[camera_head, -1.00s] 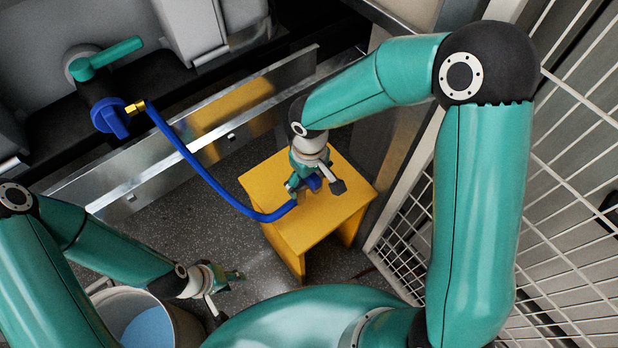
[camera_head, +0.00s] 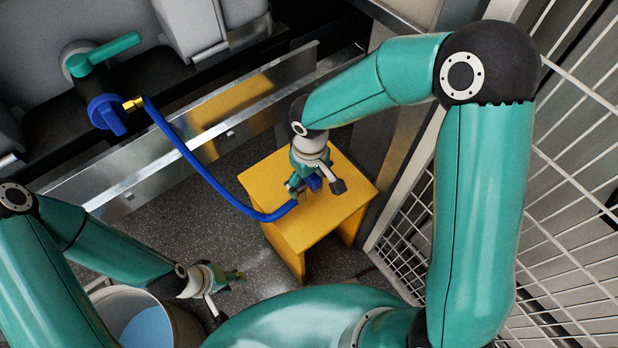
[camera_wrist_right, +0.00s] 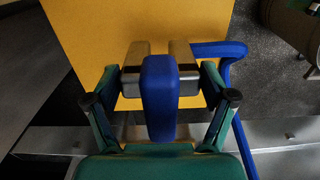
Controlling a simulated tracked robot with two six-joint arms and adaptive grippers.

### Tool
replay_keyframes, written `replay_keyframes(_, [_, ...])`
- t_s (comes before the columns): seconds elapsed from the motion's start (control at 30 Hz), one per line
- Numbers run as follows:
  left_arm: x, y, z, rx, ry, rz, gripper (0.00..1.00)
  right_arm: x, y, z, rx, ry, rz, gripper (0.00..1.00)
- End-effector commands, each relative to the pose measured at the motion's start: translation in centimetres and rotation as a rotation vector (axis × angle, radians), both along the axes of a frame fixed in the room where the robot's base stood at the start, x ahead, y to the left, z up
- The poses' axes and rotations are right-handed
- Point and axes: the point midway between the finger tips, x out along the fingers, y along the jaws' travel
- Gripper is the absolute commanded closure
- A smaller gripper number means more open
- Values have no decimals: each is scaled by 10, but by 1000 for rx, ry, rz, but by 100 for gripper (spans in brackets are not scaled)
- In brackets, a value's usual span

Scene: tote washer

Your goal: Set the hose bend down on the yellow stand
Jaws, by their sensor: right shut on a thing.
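The blue hose (camera_head: 188,152) runs from a brass fitting on the blue valve to the yellow stand (camera_head: 337,222). Its bend end lies at my right gripper (camera_head: 302,190), low over the stand's top. In the right wrist view the gripper (camera_wrist_right: 160,72) is shut, with a blue piece (camera_wrist_right: 160,100) between its fingers. The blue hose (camera_wrist_right: 232,72) curves off to the right, and the yellow top (camera_wrist_right: 95,40) lies behind the fingers. I cannot tell whether the bend touches the top. My left gripper (camera_head: 232,280) is away from the stand, beside the bucket; its finger opening is too small to judge.
A grey bucket (camera_head: 185,325) with blue contents stands at lower left. A metal rail (camera_head: 190,150) runs behind the stand. A wire mesh fence (camera_head: 400,255) stands close on the right. A valve with a green handle (camera_head: 110,55) is at upper left. Speckled floor is clear left of the stand.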

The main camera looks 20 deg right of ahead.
Motion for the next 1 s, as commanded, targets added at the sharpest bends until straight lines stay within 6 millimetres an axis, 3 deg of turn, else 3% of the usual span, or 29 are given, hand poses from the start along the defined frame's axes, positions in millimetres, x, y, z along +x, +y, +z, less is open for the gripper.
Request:
replay_keyframes(0.57, [0,0,-4,0,0,0,60,0,0,-3,0,-1,0,87])
replay_keyframes(1.0, [0,0,-19,0,0,0,60,0,0,-17,0,-1,0,87])
